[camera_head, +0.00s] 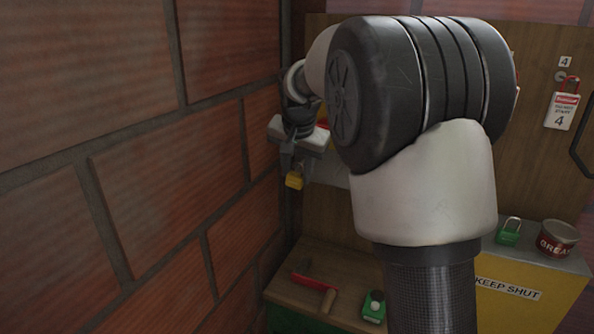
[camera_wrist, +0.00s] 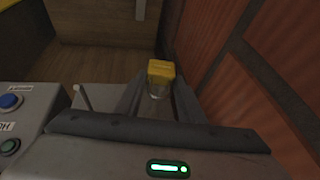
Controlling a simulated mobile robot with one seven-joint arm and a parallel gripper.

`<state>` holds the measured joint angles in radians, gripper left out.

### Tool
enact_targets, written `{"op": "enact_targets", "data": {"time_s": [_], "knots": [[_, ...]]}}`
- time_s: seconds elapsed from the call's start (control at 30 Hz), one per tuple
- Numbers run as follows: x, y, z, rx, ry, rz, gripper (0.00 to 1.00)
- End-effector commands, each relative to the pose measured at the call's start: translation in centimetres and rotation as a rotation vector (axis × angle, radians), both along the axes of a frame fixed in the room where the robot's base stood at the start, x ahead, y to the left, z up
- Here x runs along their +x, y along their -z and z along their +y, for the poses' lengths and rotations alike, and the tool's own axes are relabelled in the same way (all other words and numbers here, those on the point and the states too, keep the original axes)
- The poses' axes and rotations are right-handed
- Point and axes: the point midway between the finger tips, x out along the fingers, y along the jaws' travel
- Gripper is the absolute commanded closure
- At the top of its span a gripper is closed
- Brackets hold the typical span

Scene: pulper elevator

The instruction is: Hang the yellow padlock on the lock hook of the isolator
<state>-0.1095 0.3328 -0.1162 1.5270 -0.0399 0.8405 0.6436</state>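The yellow padlock (camera_head: 294,181) hangs below my gripper (camera_head: 296,160) near the brick corner in the head view. In the wrist view the yellow padlock (camera_wrist: 161,72) is between the two dark fingers of my gripper (camera_wrist: 158,95), which are shut on it. Its yellow body points away from the palm, and its shackle is mostly hidden between the fingers. I cannot make out the isolator for certain, as my arm covers much of the back panel in the head view. In the wrist view a thin metal pin (camera_wrist: 83,97) stands by a grey control box, left of my gripper; I cannot tell if it is the lock hook.
The brick wall (camera_head: 120,170) is close beside my gripper. The grey box (camera_wrist: 30,125) has blue and green buttons. A red-handled tool (camera_head: 314,284) and a green item (camera_head: 374,306) lie below. A green padlock (camera_head: 508,232) and a can (camera_head: 558,238) stand on a yellow box.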

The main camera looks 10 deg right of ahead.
Motion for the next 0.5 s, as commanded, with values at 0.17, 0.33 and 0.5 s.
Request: {"op": "enact_targets", "data": {"time_s": [0.17,0.33,0.5], "knots": [[0.00,-0.03,0.00,0.000,0.000,0.000,0.46],[-0.01,0.03,0.00,0.001,0.000,0.001,0.46],[-0.29,-0.70,0.07,0.000,0.000,-0.001,0.46]]}}
